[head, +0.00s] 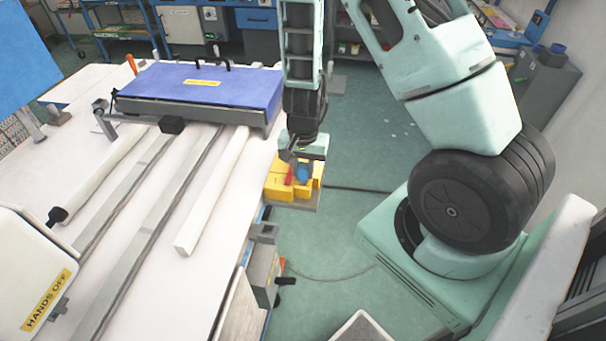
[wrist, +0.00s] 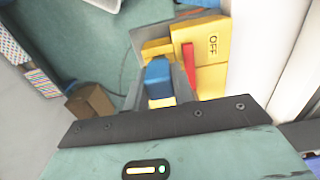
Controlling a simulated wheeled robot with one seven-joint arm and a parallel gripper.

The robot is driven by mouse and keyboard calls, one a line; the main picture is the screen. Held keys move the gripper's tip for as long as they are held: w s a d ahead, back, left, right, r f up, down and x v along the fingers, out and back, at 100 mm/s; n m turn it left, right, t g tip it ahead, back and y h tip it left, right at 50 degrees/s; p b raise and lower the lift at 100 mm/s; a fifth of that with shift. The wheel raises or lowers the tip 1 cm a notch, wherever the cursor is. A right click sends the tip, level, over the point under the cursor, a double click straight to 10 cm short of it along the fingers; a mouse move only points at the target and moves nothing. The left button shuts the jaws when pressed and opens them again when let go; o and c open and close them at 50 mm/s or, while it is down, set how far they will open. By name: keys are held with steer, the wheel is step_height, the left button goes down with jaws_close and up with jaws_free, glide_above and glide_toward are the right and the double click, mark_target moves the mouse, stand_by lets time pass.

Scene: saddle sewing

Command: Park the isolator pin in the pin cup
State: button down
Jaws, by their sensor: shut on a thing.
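My gripper (head: 303,153) points down over a yellow block (head: 276,187) at the table's right edge. It is shut on a blue piece (head: 302,173), which looks like the isolator pin's handle. In the wrist view the blue piece (wrist: 158,75) lies between grey finger-like plates, and its lower end is hidden. The yellow block (wrist: 212,75) carries an OFF label there. A red piece (wrist: 189,68) stands beside the blue one, apart from it. I cannot clearly pick out the pin cup; a smaller yellow part (wrist: 157,47) lies just beyond the blue piece.
The white table (head: 140,255) holds a blue-topped case (head: 205,88), long rails and a white bar (head: 212,190). A white HANDS OFF housing (head: 30,270) stands at the near left. A grey box (head: 263,272) hangs off the table's right side. Green floor is open to the right.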

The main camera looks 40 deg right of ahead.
steer(key=shift+r+p, duration=0.55)
steer(key=shift+r, duration=0.15)
steer(key=shift+r+p, duration=1.3)
steer(key=shift+r, duration=0.1)
steer(key=shift+r, duration=0.1)
steer(key=shift+r+p, duration=1.9)
steer(key=shift+r, duration=0.1)
